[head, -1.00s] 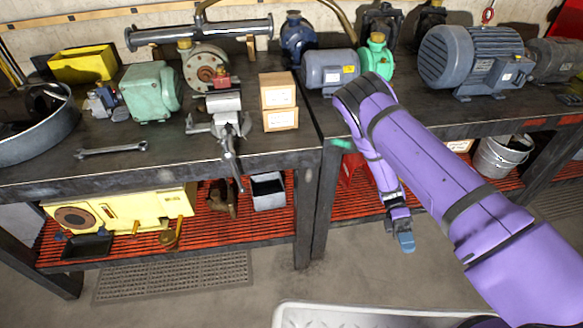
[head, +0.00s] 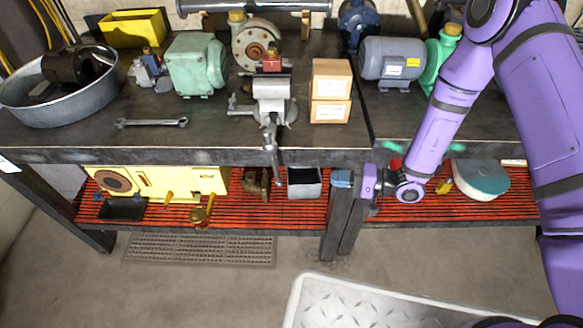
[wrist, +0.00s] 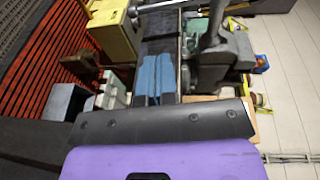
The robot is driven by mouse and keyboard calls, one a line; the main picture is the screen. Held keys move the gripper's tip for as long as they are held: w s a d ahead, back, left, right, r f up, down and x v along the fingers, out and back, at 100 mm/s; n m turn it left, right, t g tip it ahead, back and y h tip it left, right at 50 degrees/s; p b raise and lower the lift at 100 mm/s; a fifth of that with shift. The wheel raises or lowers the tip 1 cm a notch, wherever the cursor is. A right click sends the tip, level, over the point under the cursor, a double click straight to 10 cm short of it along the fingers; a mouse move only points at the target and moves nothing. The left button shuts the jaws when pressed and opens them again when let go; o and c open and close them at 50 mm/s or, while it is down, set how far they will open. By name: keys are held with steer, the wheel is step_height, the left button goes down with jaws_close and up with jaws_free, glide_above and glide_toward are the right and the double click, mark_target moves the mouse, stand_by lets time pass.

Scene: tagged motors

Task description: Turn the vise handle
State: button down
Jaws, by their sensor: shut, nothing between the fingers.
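In the wrist view the blue fingers (wrist: 153,80) are together and empty.
Cardboard boxes (head: 331,90) stand right of the vise, and a wrench (head: 152,123) lies to its left. The lower red shelf holds a yellow machine (head: 155,182) and a grey bin (head: 304,183) near the handle. A bench leg (head: 338,225) stands just below my gripper.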

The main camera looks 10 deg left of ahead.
glide_toward(281, 182)
steer(key=a+r, duration=0.3)
steer(key=a, duration=0.5)
steer(key=shift+r, duration=0.2)
steer(key=shift+a, duration=0.1)
steer(key=shift+s+a+f+y, duration=0.1)
steer(key=shift+a+y, duration=0.2)
steer(key=shift+a, duration=0.15)
steer(key=shift+s+a+f+y, duration=0.1)
steer(key=shift+a+y, duration=0.2)
steer(key=shift+a, duration=0.1)
